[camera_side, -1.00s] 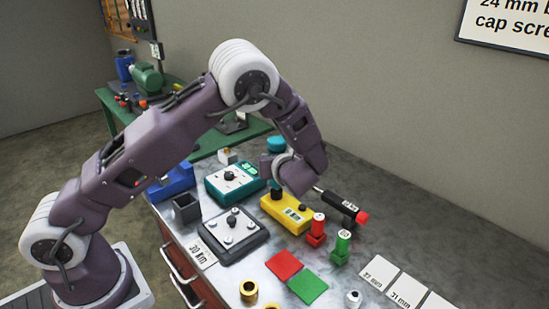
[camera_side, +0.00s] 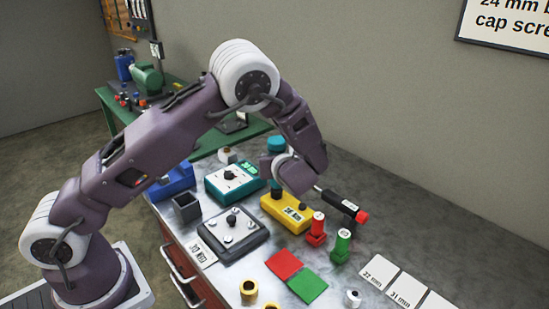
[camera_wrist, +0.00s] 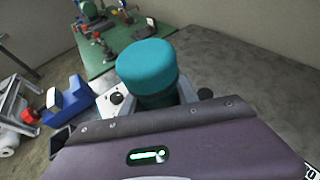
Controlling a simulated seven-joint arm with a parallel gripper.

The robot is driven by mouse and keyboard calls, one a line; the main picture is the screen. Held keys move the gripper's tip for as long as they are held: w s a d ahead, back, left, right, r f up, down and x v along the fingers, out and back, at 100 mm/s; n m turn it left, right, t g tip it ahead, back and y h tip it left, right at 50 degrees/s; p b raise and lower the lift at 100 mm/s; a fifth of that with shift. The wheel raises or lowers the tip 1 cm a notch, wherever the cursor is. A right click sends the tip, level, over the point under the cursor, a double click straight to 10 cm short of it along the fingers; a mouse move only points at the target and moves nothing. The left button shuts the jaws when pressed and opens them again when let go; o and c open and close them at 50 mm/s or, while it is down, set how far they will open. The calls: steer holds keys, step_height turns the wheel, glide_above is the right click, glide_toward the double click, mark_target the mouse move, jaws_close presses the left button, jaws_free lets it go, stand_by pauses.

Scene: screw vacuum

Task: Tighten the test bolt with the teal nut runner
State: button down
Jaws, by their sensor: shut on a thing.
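My gripper (camera_side: 279,168) is shut on the teal nut runner, which stands about upright. Its rounded teal top (camera_side: 276,144) shows above my gripper in the side view and large in the wrist view (camera_wrist: 146,70). Its lower end (camera_side: 276,186) shows just below my gripper, over the left part of the yellow block (camera_side: 284,213). A dark knob (camera_side: 302,206) stands on the block's right part. My fingertips are mostly hidden. I cannot make out the test bolt under the runner, or whether the two touch.
A teal box (camera_side: 234,184) and a grey plate with several bolts (camera_side: 233,253) lie to the left. Red and green mats lie in front.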

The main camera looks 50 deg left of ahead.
stand_by(0.3)
steer(key=shift+r, duration=2.55)
